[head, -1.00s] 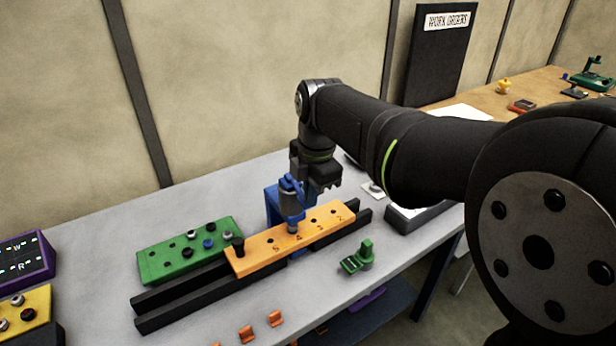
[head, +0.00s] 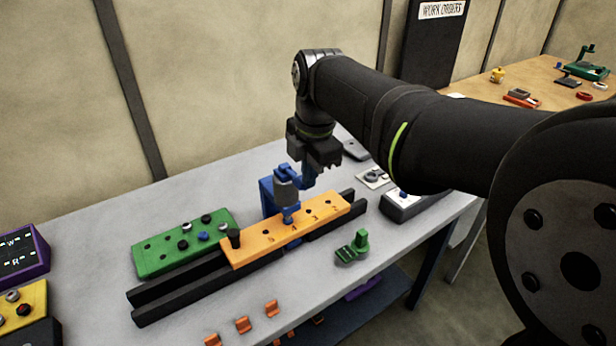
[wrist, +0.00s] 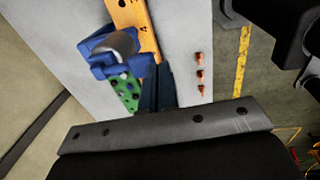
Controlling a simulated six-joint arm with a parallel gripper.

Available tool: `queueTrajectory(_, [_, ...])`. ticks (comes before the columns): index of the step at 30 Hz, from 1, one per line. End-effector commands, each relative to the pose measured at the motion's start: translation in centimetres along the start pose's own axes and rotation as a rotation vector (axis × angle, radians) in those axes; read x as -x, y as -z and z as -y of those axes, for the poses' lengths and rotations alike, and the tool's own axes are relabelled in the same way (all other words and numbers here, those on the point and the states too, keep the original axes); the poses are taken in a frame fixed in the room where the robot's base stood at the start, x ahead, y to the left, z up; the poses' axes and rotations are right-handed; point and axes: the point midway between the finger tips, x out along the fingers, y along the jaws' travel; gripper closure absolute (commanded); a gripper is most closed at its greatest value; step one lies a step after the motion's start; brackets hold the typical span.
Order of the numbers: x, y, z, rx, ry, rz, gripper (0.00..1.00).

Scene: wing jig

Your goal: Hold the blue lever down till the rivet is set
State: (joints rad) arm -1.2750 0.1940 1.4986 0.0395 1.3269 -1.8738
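The blue press (head: 268,197) stands behind the orange strip (head: 262,246), with a grey cylinder (head: 286,191) at its head. Its blue tip comes down over the strip near the numbered holes; whether it touches a rivet there is too small to tell. The blue lever (head: 309,176) sticks up beside the grey cylinder. My gripper (head: 318,163) is just above the lever, pointing down; contact is unclear, and so is its finger opening. In the wrist view the blue press (wrist: 120,66) shows from above.
A green block (head: 165,258) with several fasteners is behind left. A green clamp (head: 354,247) and orange clips (head: 242,324) lie in front. A grey box (head: 408,207) stands right.

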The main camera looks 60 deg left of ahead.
Motion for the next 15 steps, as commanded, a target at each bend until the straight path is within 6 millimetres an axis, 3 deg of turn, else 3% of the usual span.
queueTrajectory(6, [5.4, -0.1, 1.1, -0.001, -0.009, 0.003, 1.00])
queueTrajectory(15, [9.7, -0.1, 2.2, 0.000, -0.008, 0.002, 1.00])
